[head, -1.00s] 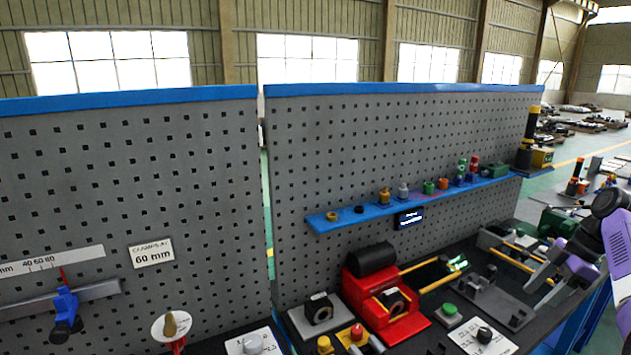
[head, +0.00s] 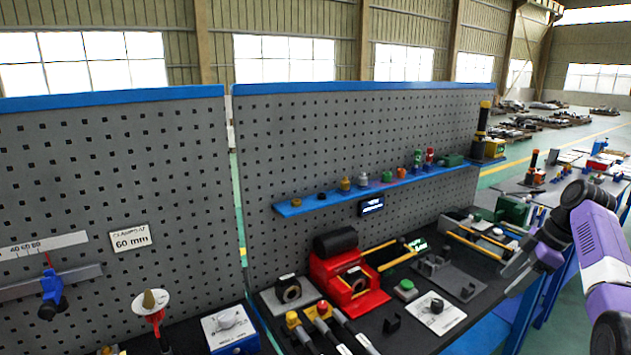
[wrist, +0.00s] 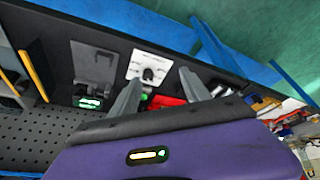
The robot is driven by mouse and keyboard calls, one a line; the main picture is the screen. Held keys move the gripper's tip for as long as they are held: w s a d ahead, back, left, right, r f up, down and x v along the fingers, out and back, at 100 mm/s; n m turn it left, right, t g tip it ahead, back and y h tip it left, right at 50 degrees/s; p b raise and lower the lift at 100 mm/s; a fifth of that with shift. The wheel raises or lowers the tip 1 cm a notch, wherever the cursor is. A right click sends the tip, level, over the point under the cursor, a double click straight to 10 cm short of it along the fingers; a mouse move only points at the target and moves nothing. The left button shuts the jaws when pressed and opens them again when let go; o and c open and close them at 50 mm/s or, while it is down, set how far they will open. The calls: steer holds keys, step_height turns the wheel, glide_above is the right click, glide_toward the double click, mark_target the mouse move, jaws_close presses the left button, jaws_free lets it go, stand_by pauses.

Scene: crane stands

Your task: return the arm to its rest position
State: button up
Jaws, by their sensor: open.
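My arm is purple and black and stands at the right edge of the head view. My gripper (head: 520,272) is at its end, in front of the bench's right part, with its fingers apart and nothing seen between them. In the wrist view my gripper (wrist: 160,95) shows two grey fingers spread apart, with the bench and a white plate (wrist: 149,67) beyond them. The fingers appear to be above the bench's front edge, touching nothing that I can see.
The dark bench (head: 400,335) carries a red fixture (head: 345,285), a green button (head: 405,288) and a white plate with a black knob (head: 437,306). Behind stands a grey pegboard (head: 330,140) with a blue shelf (head: 290,209) of small parts. Green floor lies right of the bench.

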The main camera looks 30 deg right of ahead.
steer(key=w+d+r+m+t+h, duration=0.3)
steer(key=w+d+m+h, duration=0.15)
steer(key=d, duration=0.25)
steer(key=w+a+f+m+t+h+b, duration=0.1)
steer(key=w+a+f+m+t+h, duration=0.2)
steer(key=w+f+m+h, duration=0.15)
steer(key=s+a+f+m+t+h+b, duration=0.15)
steer(key=a+f, duration=0.35)
steer(key=a, duration=0.5)
steer(key=s+a+f+m+t+b, duration=0.1)
steer(key=a+f+t, duration=0.3)
steer(key=a, duration=0.7)
steer(key=s+a+t+y+b, duration=0.1)
steer(key=s+a+y+b, duration=0.1)
steer(key=s+a, duration=1.1)
steer(key=s+a+t+y+b, duration=0.1)
steer(key=s+a+t+b, duration=0.1)
steer(key=s+a, duration=1.05)
steer(key=s+a+f+n+g+y+b, duration=0.2)
steer(key=s+a+f+n+g+y, duration=0.1)
steer(key=s+a, duration=0.6)
steer(key=shift+s+a+f+y+b, duration=0.25)
steer(key=shift+s+f+y, duration=0.3)
steer(key=shift+s+y, duration=0.4)
